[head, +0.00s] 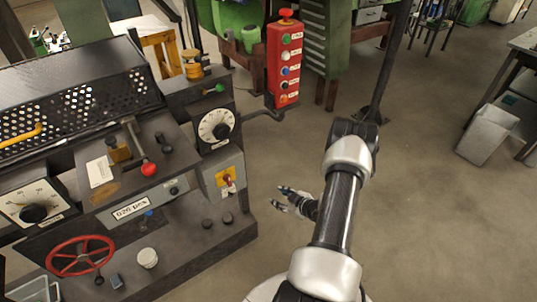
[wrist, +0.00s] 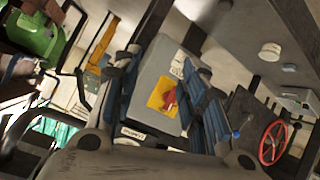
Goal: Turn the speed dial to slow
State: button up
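One dial (head: 216,125) is on the upper right panel, the other dial (head: 33,213) on the far left panel. Their labels are too small to read, so I cannot tell which is the speed dial. My gripper (head: 279,197) is open and empty, to the right of the machine and apart from it. In the wrist view its two fingers (wrist: 163,58) stand apart, with a grey box visible between them. Neither dial shows clearly in the wrist view.
A red switch on a yellow plate (head: 227,178) sits below the upper right dial; it also shows in the wrist view (wrist: 164,97). A red button box (head: 284,62), a red-knobbed lever (head: 147,167) and a red handwheel (head: 81,256) are nearby.

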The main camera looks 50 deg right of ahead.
jog(key=w+r+g+h+p, duration=0.1)
jog(key=w+r, duration=0.3)
jog(key=r, duration=0.5)
jog(key=w+r+g+p, duration=0.1)
jog(key=w+r+g, duration=0.1)
jog(key=r, duration=0.8)
jog(key=shift+w+h, duration=0.4)
jog(key=shift+w, duration=0.45)
jog(key=shift+d, duration=0.1)
